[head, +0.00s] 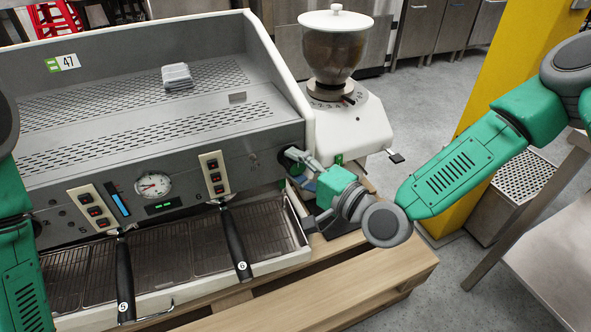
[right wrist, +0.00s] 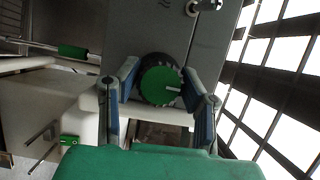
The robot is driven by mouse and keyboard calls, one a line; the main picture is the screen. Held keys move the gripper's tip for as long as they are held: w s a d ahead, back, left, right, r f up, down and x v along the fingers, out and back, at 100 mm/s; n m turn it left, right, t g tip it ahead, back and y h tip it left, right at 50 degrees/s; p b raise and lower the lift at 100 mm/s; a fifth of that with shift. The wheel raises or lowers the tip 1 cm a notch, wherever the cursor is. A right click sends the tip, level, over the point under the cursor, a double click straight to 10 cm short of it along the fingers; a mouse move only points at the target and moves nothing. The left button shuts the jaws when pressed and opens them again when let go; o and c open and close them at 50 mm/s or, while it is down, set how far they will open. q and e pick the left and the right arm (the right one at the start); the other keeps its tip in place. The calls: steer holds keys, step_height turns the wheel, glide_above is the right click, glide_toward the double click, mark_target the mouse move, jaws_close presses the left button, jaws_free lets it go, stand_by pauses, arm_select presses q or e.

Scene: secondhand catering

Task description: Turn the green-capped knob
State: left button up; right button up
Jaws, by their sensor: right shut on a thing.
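The green-capped knob (right wrist: 158,87) sits on the front of the coffee machine, with a dark ridged rim and a pale line on its cap. In the right wrist view it lies between the two fingers of my right gripper (right wrist: 160,80), which is shut on it from both sides. In the head view my right gripper (head: 292,160) reaches the right end of the machine's front panel and mostly hides the knob. Of my left arm only green links show at the left edge; its gripper is out of view.
The coffee machine (head: 150,75) stands on a wooden pallet (head: 345,290). Two black-handled portafilters (head: 234,245) jut out below its panel. A grinder (head: 350,125) with a brown hopper stands behind my right gripper. A yellow pillar (head: 500,85) and a metal table (head: 560,250) are at right.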

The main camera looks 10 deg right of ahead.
steer(key=shift+f+m, duration=0.2)
steer(key=shift+m, duration=0.1)
steer(key=o, duration=1.1)
steer(key=shift+d, duration=0.1)
steer(key=shift+o, duration=0.2)
steer(key=shift+s+d, duration=0.15)
steer(key=v, duration=1.1)
steer(key=shift+s, duration=0.25)
steer(key=shift+d, duration=0.15)
steer(key=shift+f, duration=0.1)
